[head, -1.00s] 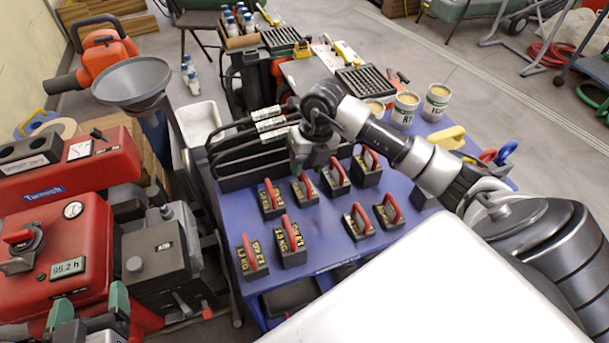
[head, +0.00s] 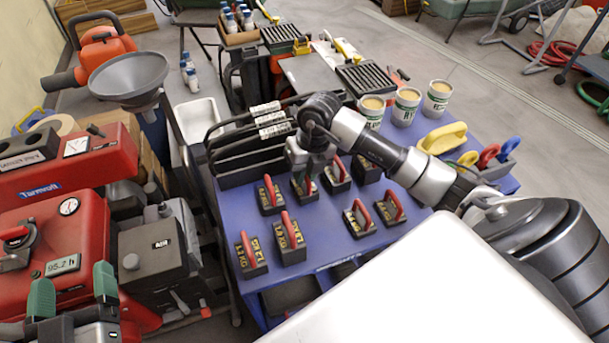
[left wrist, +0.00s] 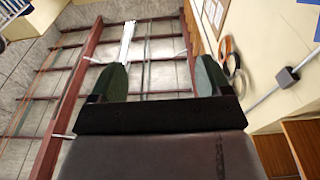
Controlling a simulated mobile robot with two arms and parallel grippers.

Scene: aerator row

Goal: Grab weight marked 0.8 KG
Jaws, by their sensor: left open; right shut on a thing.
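Several dark block weights with red handles and yellow markings stand in rows on the blue table (head: 335,245). My right gripper (head: 307,174) is in the middle of the back row, shut on the red handle of a weight (head: 304,190). The gripper hides part of that handle, and I cannot read its marking. A weight (head: 269,197) stands just left of it and another weight (head: 337,175) just right. My left gripper (head: 72,292) is open and empty at the lower left. Its green fingers also show apart in the left wrist view (left wrist: 160,85).
A black rack (head: 240,160) with white-labelled handles stands behind the weights. Cups (head: 404,107) and a yellow-handled object (head: 443,138) are at the table's right. A red machine (head: 50,235) and a grey box (head: 155,255) stand at the left.

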